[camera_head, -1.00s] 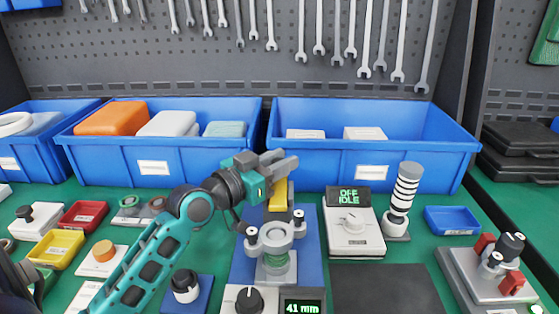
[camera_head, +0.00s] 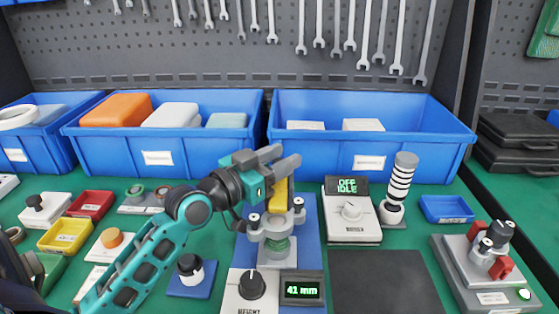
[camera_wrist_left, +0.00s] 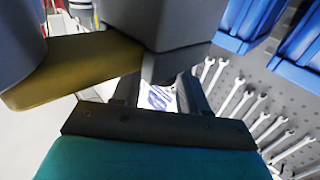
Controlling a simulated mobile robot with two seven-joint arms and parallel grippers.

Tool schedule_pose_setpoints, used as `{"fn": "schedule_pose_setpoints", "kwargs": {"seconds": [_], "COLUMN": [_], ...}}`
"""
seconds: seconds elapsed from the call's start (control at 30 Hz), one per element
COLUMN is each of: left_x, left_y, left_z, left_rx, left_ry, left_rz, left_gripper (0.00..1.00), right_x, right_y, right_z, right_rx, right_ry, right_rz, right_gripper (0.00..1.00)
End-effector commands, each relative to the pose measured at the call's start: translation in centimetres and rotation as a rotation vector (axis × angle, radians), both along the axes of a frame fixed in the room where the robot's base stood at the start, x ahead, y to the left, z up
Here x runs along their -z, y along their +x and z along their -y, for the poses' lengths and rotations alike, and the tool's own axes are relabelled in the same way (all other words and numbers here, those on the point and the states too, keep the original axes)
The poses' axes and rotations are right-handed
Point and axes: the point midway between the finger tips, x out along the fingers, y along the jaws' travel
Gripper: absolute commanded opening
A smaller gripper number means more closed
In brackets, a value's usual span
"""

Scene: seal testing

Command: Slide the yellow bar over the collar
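The yellow bar (camera_head: 280,196) stands behind and partly above the grey collar (camera_head: 276,225), its upper part hidden by my fingers. I cannot tell whether bar and collar touch. My right gripper is out of view.
In front of the collar are a height dial (camera_head: 251,285) and a display reading 41 mm (camera_head: 302,289). A white controller reading OFF IDLE (camera_head: 352,212) and a striped post (camera_head: 402,185) stand to the right. Blue bins (camera_head: 370,140) line the back. A dark mat (camera_head: 385,285) lies clear.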

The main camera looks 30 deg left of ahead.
Motion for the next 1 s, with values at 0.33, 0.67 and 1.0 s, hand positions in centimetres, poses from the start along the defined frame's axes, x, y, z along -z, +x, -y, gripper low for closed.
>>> {"fn": "schedule_pose_setpoints", "kwargs": {"seconds": [0.33,0.67,1.0], "left_x": [0.5,0.7,0.7], "left_y": [-0.2,-3.7,-8.2], "left_z": [0.0,-0.9,-1.9], "left_rx": [0.001,0.001,0.002], "left_ry": [0.0,0.003,0.003], "left_rz": [-0.011,-0.015,-0.015], "left_gripper": [0.49,0.49,0.49], "right_x": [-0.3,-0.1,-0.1], "right_y": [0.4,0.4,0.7], "right_z": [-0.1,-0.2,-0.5], "right_rx": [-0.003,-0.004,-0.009], "right_ry": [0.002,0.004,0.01], "right_rz": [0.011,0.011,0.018], "right_gripper": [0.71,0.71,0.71]}}
